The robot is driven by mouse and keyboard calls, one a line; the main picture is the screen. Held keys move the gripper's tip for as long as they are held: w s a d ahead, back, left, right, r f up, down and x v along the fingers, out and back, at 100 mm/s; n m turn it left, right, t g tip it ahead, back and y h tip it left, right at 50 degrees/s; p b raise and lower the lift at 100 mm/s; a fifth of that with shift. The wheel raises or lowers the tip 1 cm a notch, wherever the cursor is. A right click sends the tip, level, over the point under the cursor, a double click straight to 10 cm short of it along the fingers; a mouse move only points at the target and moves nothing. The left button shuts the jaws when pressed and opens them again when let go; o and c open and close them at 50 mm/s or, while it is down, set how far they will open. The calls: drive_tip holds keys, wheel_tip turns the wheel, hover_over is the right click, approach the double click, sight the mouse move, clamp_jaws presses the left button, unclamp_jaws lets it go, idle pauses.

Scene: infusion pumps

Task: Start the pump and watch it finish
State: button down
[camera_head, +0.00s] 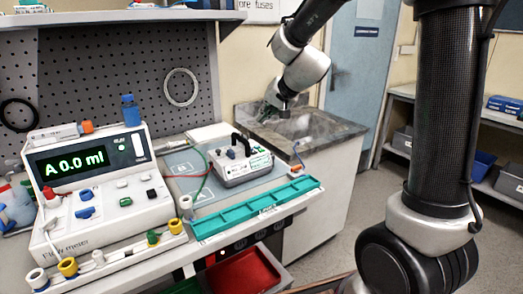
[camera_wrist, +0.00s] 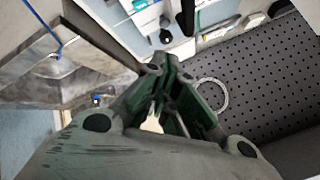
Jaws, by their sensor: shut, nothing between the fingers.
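A white device labelled "Flow meter" (camera_head: 95,190) stands on the bench at left in the head view. Its lit display (camera_head: 70,165) reads "A 0.0 ml" in green. Its sloped front has blue, red and dark controls. A smaller grey box (camera_head: 240,163) with a dark handle, knobs and a small front display sits on the mat behind the teal tray. That display is too small to read. I cannot tell which one is the pump.
A teal compartment tray (camera_head: 258,206) lies along the bench's front edge. A rail with coloured plugs (camera_head: 110,257) runs before the flow meter. Red and green tubes lie on the mat. A pegboard (camera_head: 120,75) stands behind.

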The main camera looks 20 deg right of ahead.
approach(258, 145)
drive_tip(key=x, duration=0.4)
drive_tip(key=shift+w+a+r, duration=0.2)
drive_tip(key=shift+w+a, duration=0.1)
drive_tip(key=shift+w, duration=0.15)
idle(1.0)
drive_tip(key=shift+f, duration=0.4)
drive_tip(key=shift+f, duration=0.45)
idle(0.5)
drive_tip(key=shift+r, duration=0.9)
drive_tip(key=shift+r, duration=2.5)
